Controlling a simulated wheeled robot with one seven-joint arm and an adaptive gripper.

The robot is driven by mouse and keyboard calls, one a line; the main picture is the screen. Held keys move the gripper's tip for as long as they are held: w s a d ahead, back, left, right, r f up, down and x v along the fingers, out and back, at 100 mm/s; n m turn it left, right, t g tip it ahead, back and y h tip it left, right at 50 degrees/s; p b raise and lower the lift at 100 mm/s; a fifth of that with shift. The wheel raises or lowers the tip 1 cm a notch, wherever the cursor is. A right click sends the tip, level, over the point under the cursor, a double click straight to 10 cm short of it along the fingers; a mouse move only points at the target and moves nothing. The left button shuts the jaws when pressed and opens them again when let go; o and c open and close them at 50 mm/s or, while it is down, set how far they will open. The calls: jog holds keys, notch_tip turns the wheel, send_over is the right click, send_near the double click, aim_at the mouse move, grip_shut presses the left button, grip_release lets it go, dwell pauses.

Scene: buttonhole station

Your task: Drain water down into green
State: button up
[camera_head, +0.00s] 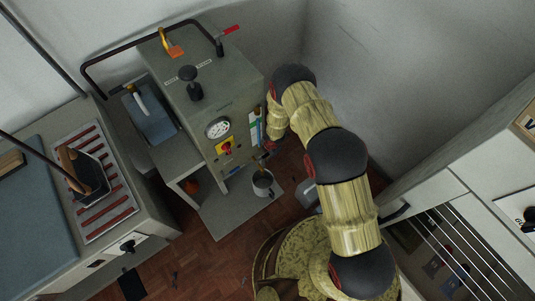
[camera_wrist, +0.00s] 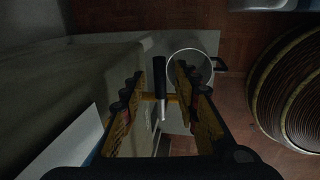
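The grey boiler machine (camera_head: 205,110) has a level strip (camera_head: 256,127) with coloured bands on its front right side; the water level is too small to read. A metal pot (camera_head: 263,183) stands on the low shelf below the strip. It also shows in the wrist view (camera_wrist: 191,66). My gripper (camera_wrist: 160,78) is open, pointing down by the machine's front. A black lever handle with a metal stem (camera_wrist: 160,72) lies between its fingers, with gaps seen on both sides. In the head view my gripper (camera_head: 268,151) is small and partly hides the outlet area.
A round gauge (camera_head: 218,128) and a red knob on a yellow plate (camera_head: 226,147) sit on the machine's front. An ironing table with an iron (camera_head: 82,178) stands at left. A wire rack (camera_head: 450,255) is at right. The white wall is close behind my arm.

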jog(key=c, duration=0.3)
grip_shut()
dwell(0.7)
